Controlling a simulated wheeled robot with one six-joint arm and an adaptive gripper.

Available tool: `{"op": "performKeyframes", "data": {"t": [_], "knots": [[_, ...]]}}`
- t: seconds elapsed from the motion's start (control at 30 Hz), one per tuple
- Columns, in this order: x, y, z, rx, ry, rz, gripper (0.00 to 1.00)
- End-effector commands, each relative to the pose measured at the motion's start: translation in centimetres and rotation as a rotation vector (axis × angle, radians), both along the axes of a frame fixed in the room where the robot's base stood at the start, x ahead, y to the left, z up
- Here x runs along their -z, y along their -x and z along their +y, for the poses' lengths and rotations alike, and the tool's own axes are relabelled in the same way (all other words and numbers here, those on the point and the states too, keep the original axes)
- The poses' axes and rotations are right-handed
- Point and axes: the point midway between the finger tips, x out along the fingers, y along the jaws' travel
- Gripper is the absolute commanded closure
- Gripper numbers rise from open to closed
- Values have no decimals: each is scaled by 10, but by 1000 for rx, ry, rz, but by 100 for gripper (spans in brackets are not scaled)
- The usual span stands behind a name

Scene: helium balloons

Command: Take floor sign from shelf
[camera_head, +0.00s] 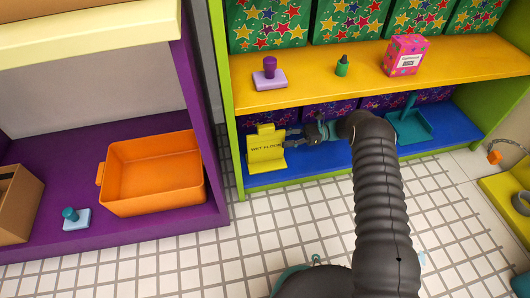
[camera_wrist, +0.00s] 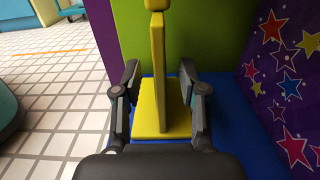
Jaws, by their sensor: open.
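The yellow floor sign (camera_head: 266,153) with dark lettering stands upright on the blue lower shelf (camera_head: 310,160), near its left end. In the wrist view the floor sign (camera_wrist: 158,75) shows edge-on, with its yellow foot on the blue surface. My gripper (camera_head: 290,138) reaches in from the right at the sign's right edge. In the wrist view my open gripper (camera_wrist: 160,88) has one finger on each side of the sign's upright panel. Gaps show between the fingers and the panel. The sign's far edge is hidden.
The yellow upper shelf (camera_head: 320,82) is above my gripper, holding a purple stamp (camera_head: 269,72), a green bottle (camera_head: 342,66) and a pink box (camera_head: 406,55). A teal dustpan (camera_head: 410,125) lies to the right. The green side panel (camera_wrist: 205,35) stands beyond the sign.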

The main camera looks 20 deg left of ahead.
Motion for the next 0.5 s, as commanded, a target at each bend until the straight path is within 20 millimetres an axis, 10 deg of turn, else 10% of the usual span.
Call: {"op": "performKeyframes", "data": {"t": [0.5], "knots": [[72, 5, 7, -1, 1, 0, 58]]}}
